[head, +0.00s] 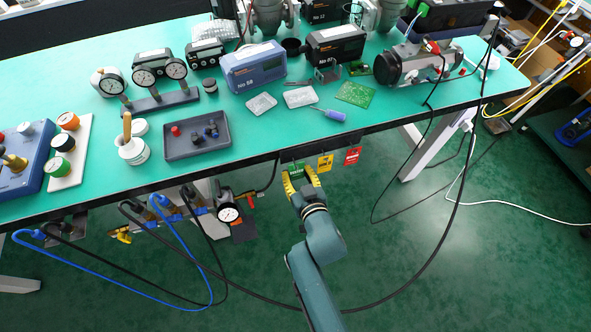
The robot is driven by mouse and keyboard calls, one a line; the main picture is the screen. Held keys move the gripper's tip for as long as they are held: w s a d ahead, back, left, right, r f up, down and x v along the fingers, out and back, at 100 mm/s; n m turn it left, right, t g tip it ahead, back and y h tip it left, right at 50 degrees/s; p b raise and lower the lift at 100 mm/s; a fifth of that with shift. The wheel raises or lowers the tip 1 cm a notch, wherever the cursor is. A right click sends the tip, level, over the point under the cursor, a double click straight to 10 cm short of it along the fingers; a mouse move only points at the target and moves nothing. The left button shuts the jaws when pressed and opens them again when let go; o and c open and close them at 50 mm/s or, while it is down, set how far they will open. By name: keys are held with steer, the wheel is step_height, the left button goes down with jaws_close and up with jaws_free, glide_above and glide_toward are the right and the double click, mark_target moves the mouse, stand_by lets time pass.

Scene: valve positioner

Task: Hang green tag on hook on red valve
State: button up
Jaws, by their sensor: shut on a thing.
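The green tag (296,169) is at the table's front edge, beside the yellow and red tags. My gripper (301,178), with yellow fingers, reaches up from below and is shut on the green tag. Whether the tag still touches its hanging place is too small to tell. A small red handle (250,198) shows under the table to the left of my gripper, near a round gauge; it may be the red valve. I cannot make out a hook on it.
The yellow tag (325,162) and red tag (352,156) hang just right of my gripper. A gauge (229,213) and piping sit under the table at left. A blue hose (122,284) and black cables loop below. The green table (300,128) overhangs; floor in front is open.

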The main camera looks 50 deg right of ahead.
steer(key=shift+s+a+r+p, duration=0.15)
steer(key=shift+s+a, duration=0.2)
steer(key=shift+s, duration=0.3)
steer(key=shift+s+a+f+p, duration=0.1)
steer(key=shift+s+a+p, duration=0.1)
steer(key=shift+s+a, duration=0.35)
steer(key=shift+s+a+r+p, duration=0.1)
steer(key=shift+s+a+p, duration=0.1)
steer(key=shift+s, duration=0.6)
